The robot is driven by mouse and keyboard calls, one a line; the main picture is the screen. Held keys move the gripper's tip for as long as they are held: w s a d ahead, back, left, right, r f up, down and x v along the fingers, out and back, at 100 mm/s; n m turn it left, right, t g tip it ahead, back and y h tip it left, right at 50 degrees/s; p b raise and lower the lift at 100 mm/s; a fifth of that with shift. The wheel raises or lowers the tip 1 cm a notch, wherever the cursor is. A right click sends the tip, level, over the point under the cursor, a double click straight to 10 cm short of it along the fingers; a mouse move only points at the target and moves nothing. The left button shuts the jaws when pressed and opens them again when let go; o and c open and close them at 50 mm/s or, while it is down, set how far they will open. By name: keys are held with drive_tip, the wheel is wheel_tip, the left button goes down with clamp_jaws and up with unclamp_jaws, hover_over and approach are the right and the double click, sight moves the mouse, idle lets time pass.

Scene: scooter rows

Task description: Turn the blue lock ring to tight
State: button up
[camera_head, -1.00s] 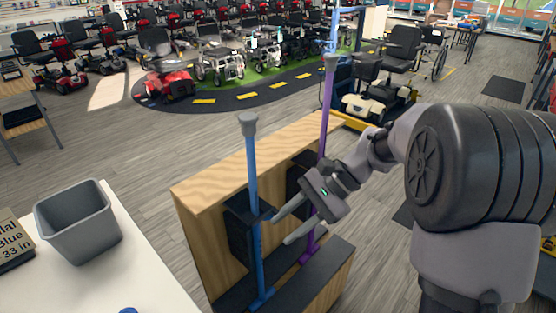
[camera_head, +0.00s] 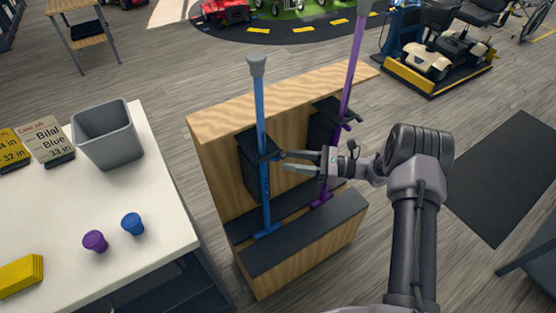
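A blue pole (camera_head: 259,108) with a grey tip at its upper end stands upright in the wooden stand, passing a black holder (camera_head: 252,170). I cannot clearly make out the blue lock ring on it; the part beside the holder is small and partly dark. My gripper (camera_head: 285,161) comes in from the right. Its two fingers are apart, pointing left, with their tips close to the blue pole. I see nothing between them, and cannot tell whether they touch the pole.
A purple pole (camera_head: 352,65) stands in the same wooden stand (camera_head: 215,130), right of the blue one. The white table (camera_head: 165,200) on the left bears a grey bin (camera_head: 105,140), a blue cup-like piece (camera_head: 133,224), a purple one (camera_head: 95,241), signs and a yellow block (camera_head: 20,273).

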sight(278, 156)
drive_tip(key=shift+w+a+b, duration=0.15)
drive_tip(key=shift+a, duration=1.05)
drive_tip(key=shift+w+a+b, duration=0.15)
drive_tip(key=shift+a, duration=1)
clamp_jaws()
